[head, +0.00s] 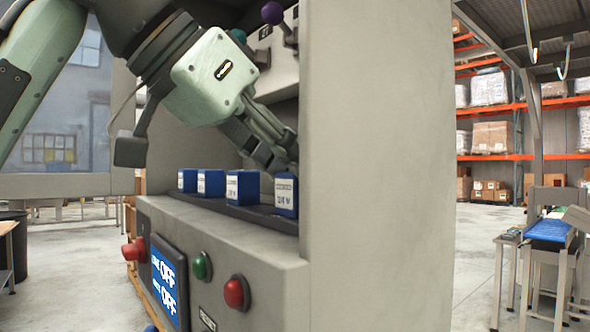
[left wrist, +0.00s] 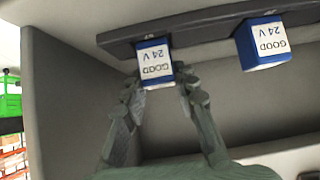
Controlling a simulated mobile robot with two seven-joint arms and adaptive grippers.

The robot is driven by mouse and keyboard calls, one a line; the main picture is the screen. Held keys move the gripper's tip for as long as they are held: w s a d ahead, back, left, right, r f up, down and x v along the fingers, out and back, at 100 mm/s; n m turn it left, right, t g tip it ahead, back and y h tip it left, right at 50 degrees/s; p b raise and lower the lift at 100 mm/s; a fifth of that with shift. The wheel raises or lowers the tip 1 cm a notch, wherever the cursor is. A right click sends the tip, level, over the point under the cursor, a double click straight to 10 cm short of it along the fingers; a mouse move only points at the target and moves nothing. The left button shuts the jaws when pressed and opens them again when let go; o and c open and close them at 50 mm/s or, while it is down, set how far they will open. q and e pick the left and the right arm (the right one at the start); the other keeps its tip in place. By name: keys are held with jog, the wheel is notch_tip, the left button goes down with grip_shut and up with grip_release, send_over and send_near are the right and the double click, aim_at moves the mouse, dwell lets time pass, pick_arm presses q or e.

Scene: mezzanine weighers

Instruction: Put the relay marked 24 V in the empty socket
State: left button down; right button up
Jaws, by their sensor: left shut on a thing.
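A blue relay (head: 286,195) with a white label stands at the right end of the dark rail (head: 250,213) in the cabinet. In the left wrist view this relay (left wrist: 155,64) reads "GOOD 24 V" upside down and overlaps the rail (left wrist: 200,27); whether it is seated there I cannot tell. My left gripper (head: 283,166) is shut on it, also seen in the left wrist view (left wrist: 158,88). A neighbouring relay (left wrist: 262,45) also reads "GOOD 24 V". Several blue relays line the rail, including one (head: 241,187) beside the held one. I see no empty socket. My right gripper is out of view.
The cabinet's side wall (head: 375,130) stands close right of the gripper. Below the rail are a display (head: 168,282) reading "OFF", a green button (head: 202,266) and red buttons (head: 236,293). A purple knob (head: 272,13) and a teal knob (head: 239,35) are above.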

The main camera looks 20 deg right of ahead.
pick_arm(q)
jog(key=c, duration=1.4)
grip_release()
jog(key=shift+c, duration=0.2)
jog(key=shift+o, duration=1.2)
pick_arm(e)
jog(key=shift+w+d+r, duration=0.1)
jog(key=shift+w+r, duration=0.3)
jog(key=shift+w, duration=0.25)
pick_arm(q)
jog(key=shift+r, duration=0.1)
jog(key=shift+a+r, duration=0.2)
jog(key=v, duration=1.1)
jog(key=shift+s+a+r, duration=0.15)
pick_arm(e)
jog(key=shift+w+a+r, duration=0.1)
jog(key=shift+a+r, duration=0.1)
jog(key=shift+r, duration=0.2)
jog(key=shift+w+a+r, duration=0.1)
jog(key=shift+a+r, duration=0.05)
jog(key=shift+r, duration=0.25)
